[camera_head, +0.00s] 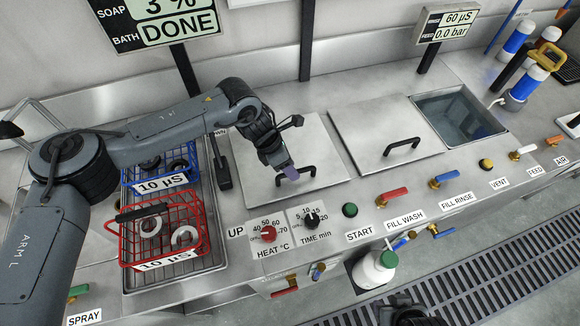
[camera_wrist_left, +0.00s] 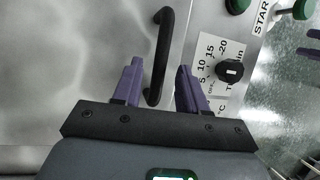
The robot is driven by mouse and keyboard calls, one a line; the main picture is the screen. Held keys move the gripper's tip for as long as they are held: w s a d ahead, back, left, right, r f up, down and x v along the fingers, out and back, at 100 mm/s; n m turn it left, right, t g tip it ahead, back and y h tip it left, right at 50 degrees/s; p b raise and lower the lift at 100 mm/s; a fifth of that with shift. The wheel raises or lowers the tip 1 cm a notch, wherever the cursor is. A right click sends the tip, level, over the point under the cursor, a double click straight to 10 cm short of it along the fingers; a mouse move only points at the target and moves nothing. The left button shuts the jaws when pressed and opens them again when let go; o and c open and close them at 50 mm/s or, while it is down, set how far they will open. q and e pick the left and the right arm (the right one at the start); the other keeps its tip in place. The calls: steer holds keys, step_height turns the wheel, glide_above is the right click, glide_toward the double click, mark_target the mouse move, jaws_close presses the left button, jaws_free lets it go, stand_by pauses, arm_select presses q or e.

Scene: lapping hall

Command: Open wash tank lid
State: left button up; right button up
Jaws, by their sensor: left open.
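Two flat steel lids lie shut side by side on the counter, each with a black bar handle. I take the left lid (camera_head: 318,142), nearer the heat and time dials, as the wash tank lid. My left gripper (camera_head: 290,173) is over its front part, at the black handle (camera_head: 311,170). In the left wrist view the purple fingers (camera_wrist_left: 161,66) are open, with the handle (camera_wrist_left: 163,40) running between them. I see a gap on both sides, so the fingers are not closed on it. The lid (camera_wrist_left: 75,60) fills the left of that view.
The second lid (camera_head: 372,115) and an open basin of liquid (camera_head: 458,119) are to the right. Dials (camera_head: 311,219), a green START button (camera_head: 349,210) and valve levers line the front. A red basket (camera_head: 128,243) and blue basket (camera_head: 132,178) stand left, near my arm.

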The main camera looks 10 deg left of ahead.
arm_select(q)
steer(key=shift+d+f, duration=0.1)
steer(key=shift+f, duration=0.1)
jaws_close()
stand_by(0.3)
